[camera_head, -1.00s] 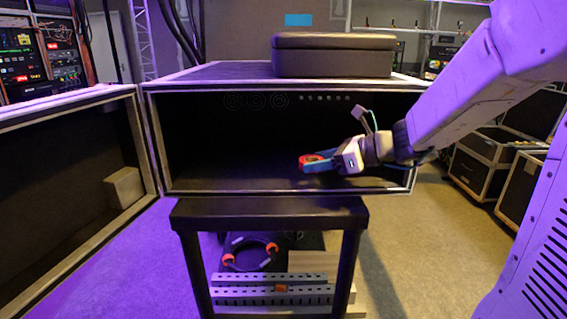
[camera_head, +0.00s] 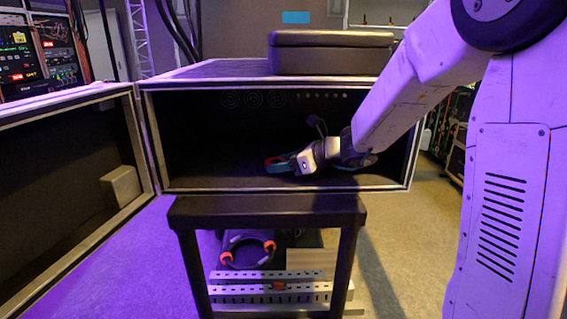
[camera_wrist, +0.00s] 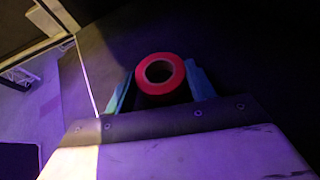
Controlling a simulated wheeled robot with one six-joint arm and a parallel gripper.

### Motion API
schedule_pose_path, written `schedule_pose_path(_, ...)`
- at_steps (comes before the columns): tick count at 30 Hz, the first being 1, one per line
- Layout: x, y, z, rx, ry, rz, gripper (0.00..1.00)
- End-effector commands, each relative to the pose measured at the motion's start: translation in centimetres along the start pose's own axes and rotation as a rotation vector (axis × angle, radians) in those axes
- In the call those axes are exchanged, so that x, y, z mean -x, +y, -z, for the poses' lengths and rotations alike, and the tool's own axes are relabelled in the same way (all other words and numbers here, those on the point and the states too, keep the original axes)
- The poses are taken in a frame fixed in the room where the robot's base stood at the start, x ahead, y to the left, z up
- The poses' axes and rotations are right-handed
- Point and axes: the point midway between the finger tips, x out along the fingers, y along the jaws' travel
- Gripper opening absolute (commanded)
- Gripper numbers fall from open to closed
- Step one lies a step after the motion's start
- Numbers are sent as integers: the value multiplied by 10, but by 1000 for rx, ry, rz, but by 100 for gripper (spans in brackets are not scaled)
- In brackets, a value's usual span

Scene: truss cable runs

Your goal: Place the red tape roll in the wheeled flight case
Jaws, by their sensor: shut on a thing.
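The red tape roll (camera_wrist: 161,89) is a red ring seen from above in the wrist view, between the two teal fingers of my gripper (camera_wrist: 159,84). My gripper is shut on it. In the head view, my gripper (camera_head: 277,163) holds the tape roll (camera_head: 273,159) inside the front opening of a black, metal-edged case (camera_head: 240,189), near its middle and low down. Whether the roll touches the case floor I cannot tell. The case has its door (camera_head: 60,160) swung open to the left. I see no wheels on it.
The case rests on a black stand (camera_head: 265,208), with a cable coil (camera_head: 238,262) and perforated metal bars (camera_head: 268,286) underneath. A closed dark box (camera_head: 332,55) lies on top of the case. The case interior left of my gripper looks clear.

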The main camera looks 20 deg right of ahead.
Motion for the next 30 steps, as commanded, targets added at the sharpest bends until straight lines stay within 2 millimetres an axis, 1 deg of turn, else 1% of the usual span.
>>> schedule_pose_path(7,-1,0,3,-1,1,0,33)
schedule_pose_path(8,-1,0,4,-1,1,0,57)
schedule_pose_path(9,-1,0,3,0,0,0,69)
schedule_pose_path(10,-1,0,3,0,0,0,77)
schedule_pose_path(18,-1,0,3,0,0,0,77)
schedule_pose_path(21,2,0,-1,1,-1,1,77)
schedule_pose_path(23,9,-1,0,0,0,3,77)
schedule_pose_path(26,27,-1,-1,0,-1,5,77)
schedule_pose_path(30,58,-1,-1,0,-1,5,77)
